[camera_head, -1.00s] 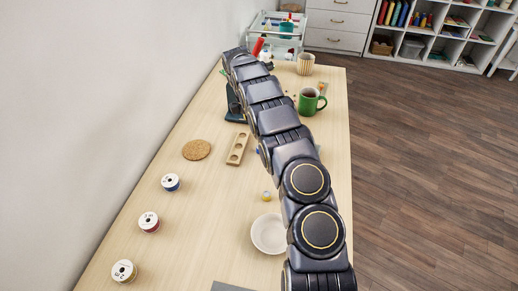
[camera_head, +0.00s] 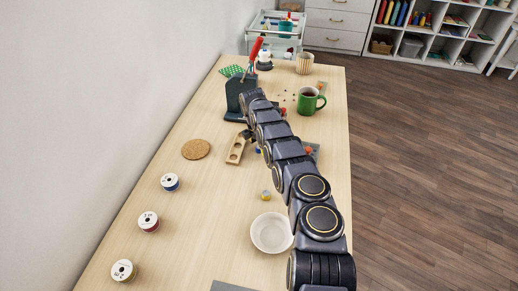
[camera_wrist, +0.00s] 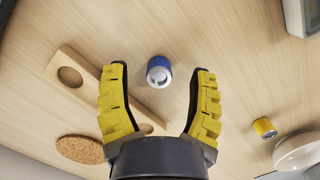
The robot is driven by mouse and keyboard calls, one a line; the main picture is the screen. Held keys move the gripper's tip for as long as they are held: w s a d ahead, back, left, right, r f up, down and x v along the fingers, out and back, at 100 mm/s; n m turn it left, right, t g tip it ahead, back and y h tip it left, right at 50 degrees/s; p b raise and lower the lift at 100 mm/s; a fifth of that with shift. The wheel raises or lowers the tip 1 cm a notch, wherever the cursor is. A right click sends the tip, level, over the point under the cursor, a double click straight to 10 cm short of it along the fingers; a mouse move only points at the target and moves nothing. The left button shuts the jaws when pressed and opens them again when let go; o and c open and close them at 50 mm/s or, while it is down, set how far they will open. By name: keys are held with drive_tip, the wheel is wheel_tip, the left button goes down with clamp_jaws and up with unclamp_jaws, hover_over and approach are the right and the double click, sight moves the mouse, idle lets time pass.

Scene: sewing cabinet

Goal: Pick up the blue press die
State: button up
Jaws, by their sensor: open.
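The blue press die (camera_wrist: 159,75) is a small blue cylinder with a pale metal end. In the wrist view it stands on the wooden table between the tips of my gripper (camera_wrist: 158,69), with a gap on each side. The yellow fingers are spread open and empty. I cannot tell how high the tips are above the die. In the head view a bit of blue, likely the same die (camera_head: 258,150), shows by my arm, which hides most of the gripper.
A wooden holder with round holes (camera_head: 236,151) lies close left of the die. A yellow die (camera_head: 266,195), white bowl (camera_head: 271,233) and cork coaster (camera_head: 196,149) are nearby. A dark press with a red handle (camera_head: 238,96) and green mug (camera_head: 311,101) stand farther back.

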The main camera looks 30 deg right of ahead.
drive_tip(key=shift+f, duration=0.25)
clamp_jaws()
